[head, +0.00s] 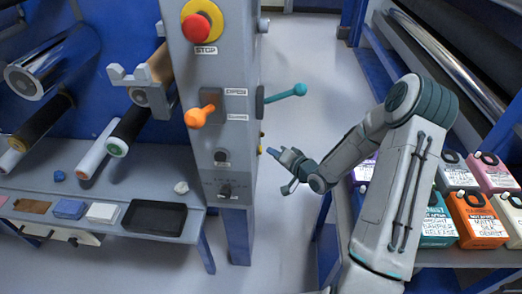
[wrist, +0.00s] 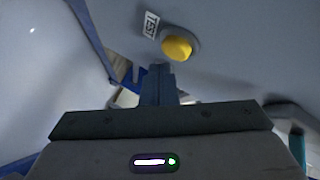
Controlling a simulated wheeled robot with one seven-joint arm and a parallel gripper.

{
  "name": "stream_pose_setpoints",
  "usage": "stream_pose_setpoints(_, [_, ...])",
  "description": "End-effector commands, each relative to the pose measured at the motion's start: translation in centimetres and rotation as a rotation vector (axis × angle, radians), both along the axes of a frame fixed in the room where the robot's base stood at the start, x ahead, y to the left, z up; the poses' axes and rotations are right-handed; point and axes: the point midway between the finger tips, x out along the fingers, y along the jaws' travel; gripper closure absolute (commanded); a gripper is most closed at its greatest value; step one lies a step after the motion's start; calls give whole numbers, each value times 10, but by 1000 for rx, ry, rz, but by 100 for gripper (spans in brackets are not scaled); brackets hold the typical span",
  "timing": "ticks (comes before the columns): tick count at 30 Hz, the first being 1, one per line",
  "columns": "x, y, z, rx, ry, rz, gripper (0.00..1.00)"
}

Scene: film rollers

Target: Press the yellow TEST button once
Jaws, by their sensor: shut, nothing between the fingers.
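The yellow TEST button (wrist: 178,48) shows in the wrist view, a round dome in a grey collar on a grey panel, with a white TEST label (wrist: 151,24) to its upper left. My gripper (wrist: 157,68) is shut and empty. Its fingertips are just below and slightly left of the button in the wrist view, and seem apart from it. In the head view my gripper (head: 271,152) is to the right of the grey column (head: 222,125), pointing toward its right side.
The column carries a red STOP button (head: 196,29), an orange lever (head: 200,116) and a teal lever (head: 285,92) above my gripper. Rollers (head: 88,160) and a black tray (head: 153,218) are at left. Several labelled containers (head: 474,220) stand on a shelf behind my arm.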

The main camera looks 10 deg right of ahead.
Motion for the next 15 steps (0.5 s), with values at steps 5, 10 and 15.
stream_pose_setpoints(5, [-2,-12,1,0,1,-3,100])
stream_pose_setpoints(10, [-5,-29,1,0,0,-2,100])
stream_pose_setpoints(15, [-8,-43,1,0,1,-2,100])
